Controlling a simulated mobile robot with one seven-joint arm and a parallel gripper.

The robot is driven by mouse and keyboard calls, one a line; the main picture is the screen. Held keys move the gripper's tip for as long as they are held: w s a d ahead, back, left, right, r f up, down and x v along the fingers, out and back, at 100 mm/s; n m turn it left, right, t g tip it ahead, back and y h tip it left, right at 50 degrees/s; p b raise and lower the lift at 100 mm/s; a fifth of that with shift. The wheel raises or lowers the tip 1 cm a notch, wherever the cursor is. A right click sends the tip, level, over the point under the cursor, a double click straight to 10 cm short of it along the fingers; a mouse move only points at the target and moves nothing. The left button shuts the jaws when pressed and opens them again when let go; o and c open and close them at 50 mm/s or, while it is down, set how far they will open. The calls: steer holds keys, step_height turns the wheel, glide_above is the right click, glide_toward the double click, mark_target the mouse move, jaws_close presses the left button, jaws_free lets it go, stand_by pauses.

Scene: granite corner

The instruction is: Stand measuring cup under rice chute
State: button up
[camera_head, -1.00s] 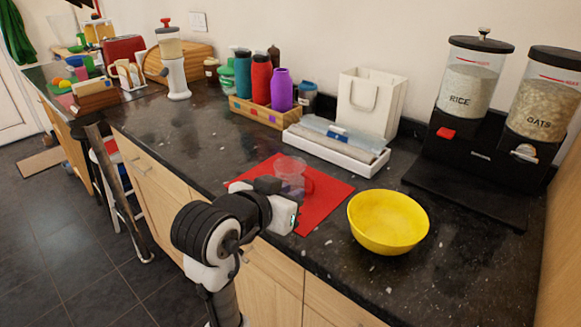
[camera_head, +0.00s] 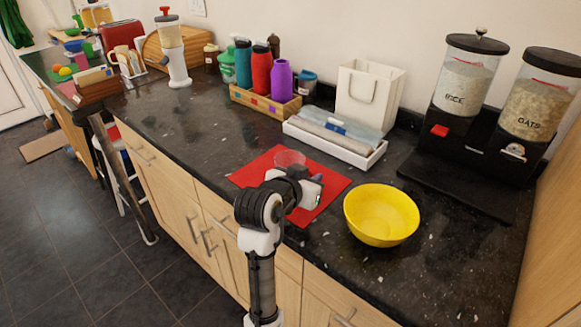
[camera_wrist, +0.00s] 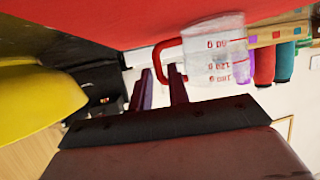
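The clear measuring cup (camera_head: 289,158) stands on the red mat (camera_head: 334,184), partly hidden by my arm in the head view. The wrist view shows the cup (camera_wrist: 214,58) inverted in the picture, with red markings and a red handle (camera_wrist: 160,58) on its left side. My gripper (camera_wrist: 158,72) is open and empty, its two dark fingers apart. Its fingertips are close to the handle; I cannot tell whether they touch it. The rice dispenser (camera_head: 464,88) stands at the back right on a black stand, with a red part (camera_head: 439,131) below its container.
A yellow bowl (camera_head: 381,216) sits right of the mat, near my gripper. An oats dispenser (camera_head: 537,108) stands beside the rice. A white tray of rolls (camera_head: 335,150), a paper bag (camera_head: 366,97) and a wooden crate of bottles (camera_head: 262,107) line the back. Bare counter lies between bowl and dispensers.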

steer(key=shift+x, duration=0.85)
jaws_close()
steer(key=shift+r, duration=0.1)
